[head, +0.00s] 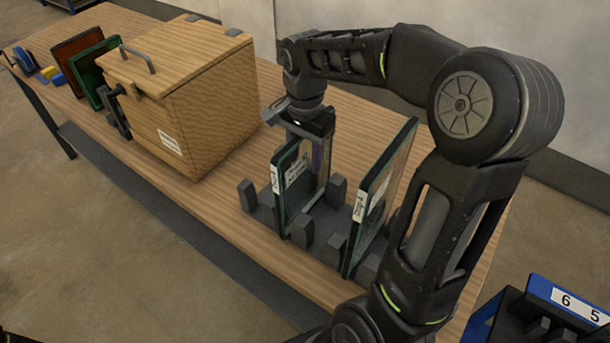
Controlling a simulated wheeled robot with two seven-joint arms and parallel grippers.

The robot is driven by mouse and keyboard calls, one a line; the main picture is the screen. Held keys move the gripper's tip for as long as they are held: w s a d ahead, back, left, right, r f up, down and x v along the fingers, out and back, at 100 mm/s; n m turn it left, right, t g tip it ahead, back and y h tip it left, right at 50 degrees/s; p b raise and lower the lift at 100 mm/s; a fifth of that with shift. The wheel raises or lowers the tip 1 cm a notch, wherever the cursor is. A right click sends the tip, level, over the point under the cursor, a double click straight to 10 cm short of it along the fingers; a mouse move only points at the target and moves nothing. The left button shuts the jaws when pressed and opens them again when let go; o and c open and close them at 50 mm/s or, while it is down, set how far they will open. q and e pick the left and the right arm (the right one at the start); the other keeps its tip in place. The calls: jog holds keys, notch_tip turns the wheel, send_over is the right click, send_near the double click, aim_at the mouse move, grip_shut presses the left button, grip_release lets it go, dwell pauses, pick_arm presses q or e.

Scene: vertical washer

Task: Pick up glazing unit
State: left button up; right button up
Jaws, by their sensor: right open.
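Two glazing units, glass panes with dark edges and white labels, stand upright in a dark slotted rack (262,213) on the table. The smaller, left glazing unit (293,200) is at the rack's left side. The larger, right glazing unit (378,205) stands apart from it to the right. My right gripper (318,155) is open and points down at the left unit's upper right edge. Its fingers are partly hidden around the pane, so I cannot tell whether they touch it. My left gripper is out of view.
A wooden box (190,95) with a lid and handle stands left of the rack. Beyond it are a green-framed panel (92,72), a brown panel (75,50) and small blue and yellow items. A blue-edged numbered rack (560,305) is at lower right. Bare tabletop (210,205) lies in front of the box.

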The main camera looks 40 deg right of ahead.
jog(key=shift+c, duration=0.2)
grip_shut()
dwell(0.5)
dwell(0.8)
jog(key=shift+r, duration=0.1)
